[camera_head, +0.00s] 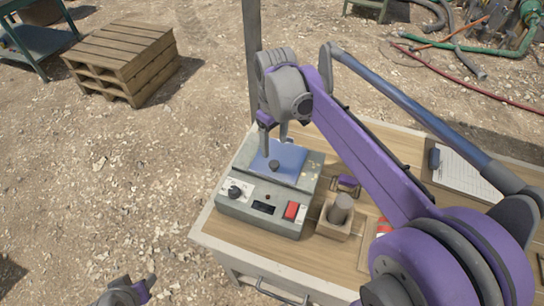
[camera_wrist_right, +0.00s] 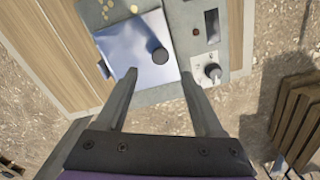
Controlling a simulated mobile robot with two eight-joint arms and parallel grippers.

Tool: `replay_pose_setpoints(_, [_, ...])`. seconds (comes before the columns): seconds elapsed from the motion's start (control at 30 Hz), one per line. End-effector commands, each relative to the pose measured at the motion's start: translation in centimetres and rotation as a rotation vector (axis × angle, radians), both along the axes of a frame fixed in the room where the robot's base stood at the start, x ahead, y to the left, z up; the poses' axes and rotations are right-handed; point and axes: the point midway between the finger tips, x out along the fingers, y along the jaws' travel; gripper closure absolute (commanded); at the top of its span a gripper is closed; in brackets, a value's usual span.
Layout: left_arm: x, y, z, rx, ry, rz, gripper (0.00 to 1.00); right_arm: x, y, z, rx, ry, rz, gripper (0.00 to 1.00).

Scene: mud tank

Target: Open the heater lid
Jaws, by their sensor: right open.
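The heater (camera_head: 248,212) is a grey box on the wooden bench, with a dial, a small display and a red switch on its front panel. Its shiny bluish lid (camera_head: 293,155) lies flat on top, with a round black knob (camera_head: 274,165). My right gripper (camera_head: 274,146) is open and empty above the lid, pointing down. In the right wrist view its fingertips (camera_wrist_right: 158,74) are apart, with the knob (camera_wrist_right: 160,55) just beyond them, between their lines, over the lid (camera_wrist_right: 135,45). My left gripper (camera_head: 140,290) shows only partly at the bottom edge, away from the bench.
A clipboard (camera_head: 466,172) lies at the bench's right. A post (camera_head: 252,50) rises behind. Pallets (camera_head: 125,50) sit on open gravel at the left.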

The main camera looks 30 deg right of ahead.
Motion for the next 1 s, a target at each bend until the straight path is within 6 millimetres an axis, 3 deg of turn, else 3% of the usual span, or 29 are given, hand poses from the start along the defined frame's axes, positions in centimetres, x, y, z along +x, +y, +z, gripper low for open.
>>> replay_pose_setpoints(0.2, [-0.2,0.0,-0.5,0.0,0.003,0.0,0.5,0.0,0.0,-4.5,0.0,0.0,-0.001,0.31])
replay_pose_setpoints(0.4, [-0.2,0.0,-0.7,0.0,0.004,0.0,0.5,0.0,0.0,-7.2,0.0,-0.001,-0.001,0.31])
replay_pose_setpoints(0.83, [-0.3,0.0,-0.7,0.0,0.005,0.0,0.5,0.0,0.0,-8.2,-0.001,-0.001,-0.001,0.31])
replay_pose_setpoints(1.0, [-0.2,0.0,-0.7,0.0,0.005,0.0,0.5,0.0,0.0,-8.1,-0.001,-0.001,-0.001,0.61])
